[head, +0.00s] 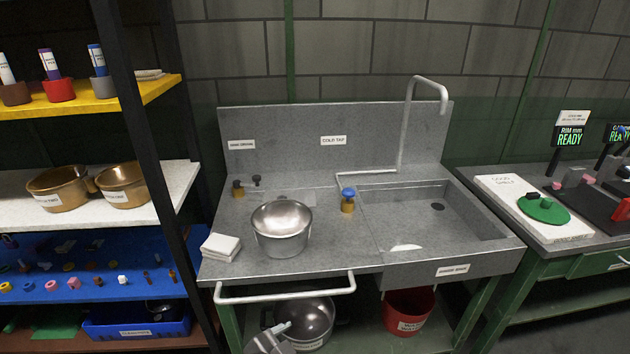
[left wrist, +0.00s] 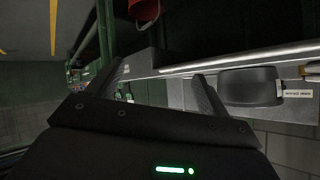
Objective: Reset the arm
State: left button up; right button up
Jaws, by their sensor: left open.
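My left gripper (left wrist: 160,72) shows in the left wrist view with its two dark fingers spread apart. Nothing is between the fingers. Beyond them are a pale rail and a dark grey pot with a white label (left wrist: 250,87). In the head view, a grey shape at the bottom edge, in front of the lower shelf, may be part of my arm; I cannot tell for sure. My right gripper shows in neither view.
A steel pot (head: 282,240) and folded cloth (head: 221,246) rest on the sink counter (head: 345,258), behind a front rail (head: 285,298). Below are another pot (head: 312,318) and a red bucket (head: 408,308). Shelving stands left, a green-framed bench right.

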pick_arm(q)
jog(key=s+a+f+n+g+y, duration=0.3)
jog(key=s+a+f+n, duration=0.2)
jog(key=s+a, duration=0.5)
jog(key=s+a+f+n+g+y, duration=0.3)
jog(key=s+a+f+n, duration=0.15)
jog(key=s+a, duration=0.6)
notch_tip(320, 180, down, 26)
jog(key=s+a+f+g, duration=0.2)
jog(key=s+a+f, duration=0.1)
jog(key=s+f, duration=1.3)
jog(key=shift+s+m+y, duration=0.3)
jog(key=shift+s+m, duration=0.1)
jog(key=shift+m, duration=0.05)
